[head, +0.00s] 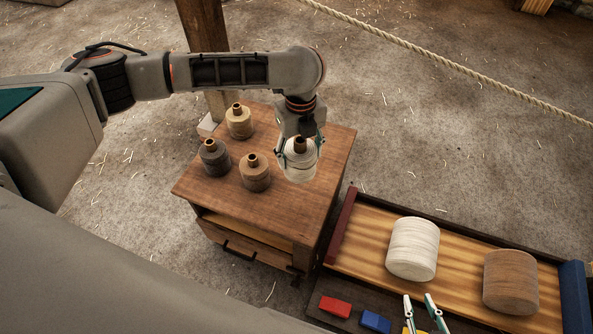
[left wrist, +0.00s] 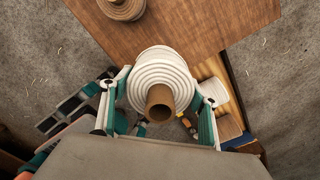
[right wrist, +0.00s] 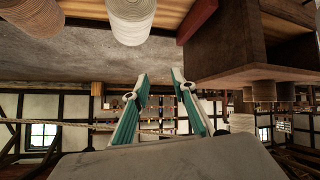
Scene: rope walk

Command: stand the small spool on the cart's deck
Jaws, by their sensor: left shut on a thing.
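My left gripper (head: 300,148) is shut on a small white spool (head: 299,168) with a brown core. The spool is upright, above the right part of the wooden cabinet top (head: 318,133). In the left wrist view the spool (left wrist: 160,80) sits between both fingers; in the right wrist view it (right wrist: 241,123) shows clear of the cabinet top. The cart's deck (head: 372,232) lies at lower right, with a large white spool (head: 413,248) and a large brown spool (head: 510,281) on it. My right gripper (head: 424,300) is open and empty near the cart's front edge.
Yellow (head: 239,122), grey (head: 214,158) and tan (head: 255,173) small spools stand on the cabinet. The cart has a dark red end board (head: 341,226) and a blue one (head: 575,297). Red (head: 335,307) and blue (head: 376,321) blocks lie in front. Bare deck shows left of the white spool.

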